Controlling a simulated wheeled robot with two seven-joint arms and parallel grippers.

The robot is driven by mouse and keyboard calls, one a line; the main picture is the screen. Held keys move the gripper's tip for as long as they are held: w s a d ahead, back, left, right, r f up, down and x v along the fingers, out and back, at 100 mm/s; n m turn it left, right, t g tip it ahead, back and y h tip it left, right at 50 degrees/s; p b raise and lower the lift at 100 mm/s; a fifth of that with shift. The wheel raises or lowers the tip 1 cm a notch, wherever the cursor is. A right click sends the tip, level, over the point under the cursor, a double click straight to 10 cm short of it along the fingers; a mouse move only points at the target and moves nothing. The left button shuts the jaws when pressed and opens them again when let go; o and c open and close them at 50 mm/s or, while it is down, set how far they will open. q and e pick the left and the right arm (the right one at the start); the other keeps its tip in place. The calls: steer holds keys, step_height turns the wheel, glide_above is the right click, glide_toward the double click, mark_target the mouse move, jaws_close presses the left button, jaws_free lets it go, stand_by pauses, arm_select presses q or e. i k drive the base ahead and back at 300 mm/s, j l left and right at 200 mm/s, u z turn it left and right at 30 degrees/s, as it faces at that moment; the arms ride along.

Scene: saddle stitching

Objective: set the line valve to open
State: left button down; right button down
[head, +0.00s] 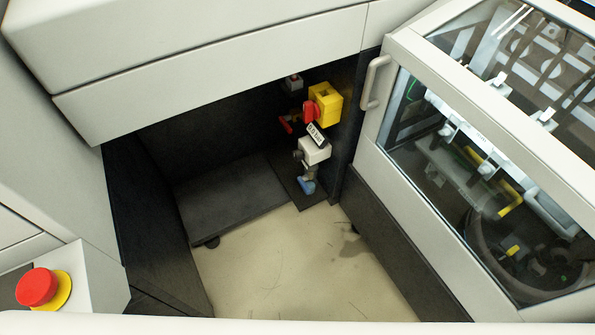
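A group of pneumatic line parts is mounted in the dark recess right of centre. At its top is a yellow block (328,103) with a red knob or handle (311,111) on its left side. A small red part (289,124) sticks out to the lower left. Below is a white box (315,151) with a tilted label (317,134). Lowest is a blue lever or fitting (307,185) on a grey pipe piece. I cannot tell for sure which part is the line valve, nor its setting. Neither of my grippers is in view.
A white overhanging panel (210,72) covers the recess top. A glass-fronted machine door with a handle (375,82) stands close on the right. A red emergency button (37,287) sits at lower left. The pale floor (290,270) before the recess is clear.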

mark_target(283, 120)
steer(key=u, duration=0.65)
steer(key=i+l+u, duration=0.1)
steer(key=u, duration=1.2)
steer(key=l+u, duration=0.2)
steer(key=u, duration=0.5)
steer(key=l+u, duration=0.1)
steer(key=u, duration=0.55)
steer(key=l+u, duration=0.15)
steer(key=u, duration=0.5)
steer(key=l+u, duration=0.1)
steer(key=u, duration=1.2)
steer(key=z, duration=0.6)
steer(key=k+z, duration=0.1)
steer(key=z, duration=0.5)
steer(key=l+z, duration=0.1)
steer(key=z, duration=0.5)
steer(key=l+z, duration=0.1)
steer(key=z, duration=0.45)
steer(key=k+l+z, duration=0.1)
steer(key=z, duration=0.5)
steer(key=l+z, duration=0.1)
steer(key=z, duration=1.1)
steer(key=l+z, duration=0.1)
steer(key=z, duration=0.5)
steer(key=i+j, duration=0.05)
